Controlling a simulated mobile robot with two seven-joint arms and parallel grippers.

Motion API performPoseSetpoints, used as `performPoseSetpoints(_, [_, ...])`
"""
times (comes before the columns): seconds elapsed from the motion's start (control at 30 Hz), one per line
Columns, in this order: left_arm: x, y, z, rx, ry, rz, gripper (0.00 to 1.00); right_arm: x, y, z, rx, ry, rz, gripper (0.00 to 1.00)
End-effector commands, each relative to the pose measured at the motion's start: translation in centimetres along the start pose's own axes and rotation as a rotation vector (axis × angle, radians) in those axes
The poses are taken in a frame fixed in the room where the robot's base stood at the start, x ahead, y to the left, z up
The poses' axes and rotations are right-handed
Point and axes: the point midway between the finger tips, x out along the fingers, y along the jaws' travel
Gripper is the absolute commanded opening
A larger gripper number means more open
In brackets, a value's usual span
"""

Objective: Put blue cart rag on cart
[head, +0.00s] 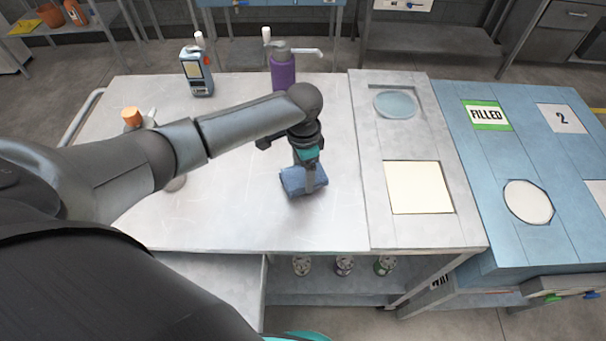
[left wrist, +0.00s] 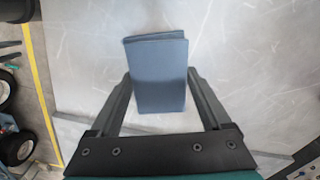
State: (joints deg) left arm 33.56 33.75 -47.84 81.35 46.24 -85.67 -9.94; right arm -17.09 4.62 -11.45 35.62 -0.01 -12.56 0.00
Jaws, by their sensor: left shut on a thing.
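The blue rag (head: 292,184) is a folded cloth block over the bare metal top of the cart (head: 240,222). My left gripper (head: 309,184) reaches down from above and is shut on the blue rag. In the left wrist view the rag (left wrist: 160,80) sits between the two fingers (left wrist: 160,95), with the pale metal top behind it. I cannot tell whether the rag touches the top or hangs slightly above it. My right gripper is not in view.
A purple pump bottle (head: 284,72) and a blue-grey container (head: 197,72) stand at the back. An orange-capped item (head: 131,117) is partly behind my arm. A panel with a cream square (head: 419,187) and a blue bench with a "FILLED" label (head: 487,115) adjoin on the right. The front metal top is clear.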

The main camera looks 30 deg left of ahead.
Motion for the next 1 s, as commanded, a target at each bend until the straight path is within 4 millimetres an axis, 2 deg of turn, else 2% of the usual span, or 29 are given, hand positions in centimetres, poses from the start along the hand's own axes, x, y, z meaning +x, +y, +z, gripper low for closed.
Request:
performPoseSetpoints(0.1, [1.19,0.00,-0.03,0.000,0.000,0.000,0.27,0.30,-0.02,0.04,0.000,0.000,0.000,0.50])
performPoseSetpoints(0.47, [1.44,-0.02,-0.04,0.000,0.001,-0.001,0.27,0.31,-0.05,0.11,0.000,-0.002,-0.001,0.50])
performPoseSetpoints(0.5, [1.51,-0.03,-0.04,0.001,0.001,-0.001,0.82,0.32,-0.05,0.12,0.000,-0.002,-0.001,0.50])
performPoseSetpoints(0.67, [1.45,-0.04,-0.04,0.000,0.001,-0.002,1.00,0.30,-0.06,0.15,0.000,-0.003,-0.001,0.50])
performPoseSetpoints(0.87, [1.43,-0.04,-0.03,0.000,0.001,-0.001,1.00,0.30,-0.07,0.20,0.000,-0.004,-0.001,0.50])
performPoseSetpoints(1.0, [0.70,-0.06,-0.06,0.000,0.002,-0.002,1.00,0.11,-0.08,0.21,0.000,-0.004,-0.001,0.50])
